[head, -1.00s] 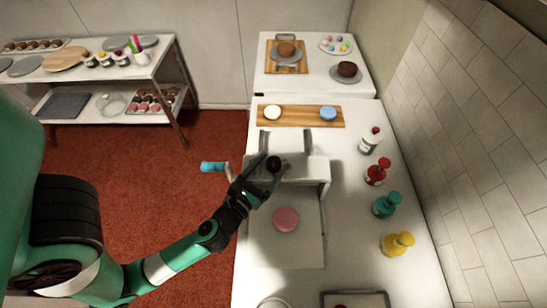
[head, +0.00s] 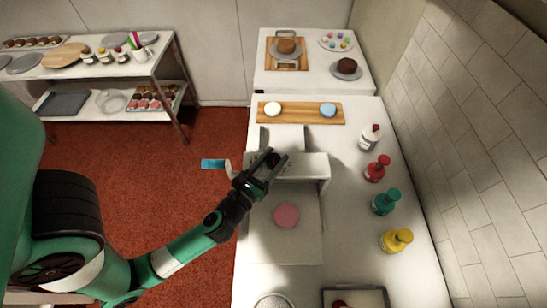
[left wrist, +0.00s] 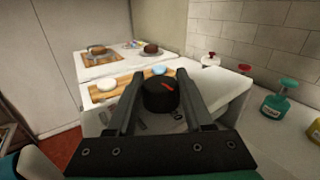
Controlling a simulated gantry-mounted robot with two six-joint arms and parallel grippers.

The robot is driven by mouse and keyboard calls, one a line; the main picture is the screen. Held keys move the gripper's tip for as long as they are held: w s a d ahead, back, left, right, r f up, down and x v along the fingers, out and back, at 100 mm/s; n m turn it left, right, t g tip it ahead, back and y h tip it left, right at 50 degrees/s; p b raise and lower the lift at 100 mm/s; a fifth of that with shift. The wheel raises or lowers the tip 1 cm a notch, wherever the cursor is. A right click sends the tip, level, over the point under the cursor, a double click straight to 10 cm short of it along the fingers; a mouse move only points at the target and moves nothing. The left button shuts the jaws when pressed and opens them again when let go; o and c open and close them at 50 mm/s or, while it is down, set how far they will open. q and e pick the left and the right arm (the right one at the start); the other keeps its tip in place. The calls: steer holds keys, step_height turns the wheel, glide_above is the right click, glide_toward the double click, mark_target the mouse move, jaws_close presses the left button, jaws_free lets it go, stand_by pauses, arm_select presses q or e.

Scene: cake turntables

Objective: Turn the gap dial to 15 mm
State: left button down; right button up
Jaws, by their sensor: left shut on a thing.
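The gap dial (left wrist: 160,95) is a black round knob with a red pointer mark, on top of the white roller machine (head: 312,165). In the left wrist view the pointer slants from upper left to lower right. My left gripper (head: 274,157) is over the machine's top with its fingers on either side of the dial, shut on it. The fingers (left wrist: 160,105) also flank the dial in the left wrist view. The scale around the dial is mostly hidden and too small to read. My right gripper is not in view.
A blue-handled crank (head: 213,164) sticks out left of the machine. A pink disc (head: 286,216) lies on the machine's front bed. Red (head: 376,170), teal (head: 386,203) and yellow (head: 396,241) bottles stand to the right. A wooden board (head: 300,112) lies behind.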

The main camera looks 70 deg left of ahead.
arm_select(q)
steer(key=shift+w+d+n+g+y+b, duration=0.1)
steer(key=shift+n+g+y+b, duration=0.65)
steer(key=shift+y, duration=0.25)
steer(key=n+g+y+b, duration=0.1)
steer(key=n+g+y, duration=0.2)
steer(key=g, duration=0.1)
steer(key=shift+f+n, duration=0.1)
steer(key=shift+n, duration=0.15)
steer(key=n+g+y+b, duration=0.1)
steer(key=n+g+b, duration=0.1)
steer(key=g, duration=0.1)
steer(key=shift+n+g+y+b, duration=0.5)
steer(key=shift+n+g+b, duration=0.45)
steer(key=shift+g, duration=0.6)
steer(key=shift+c, duration=1.5)
jaws_free()
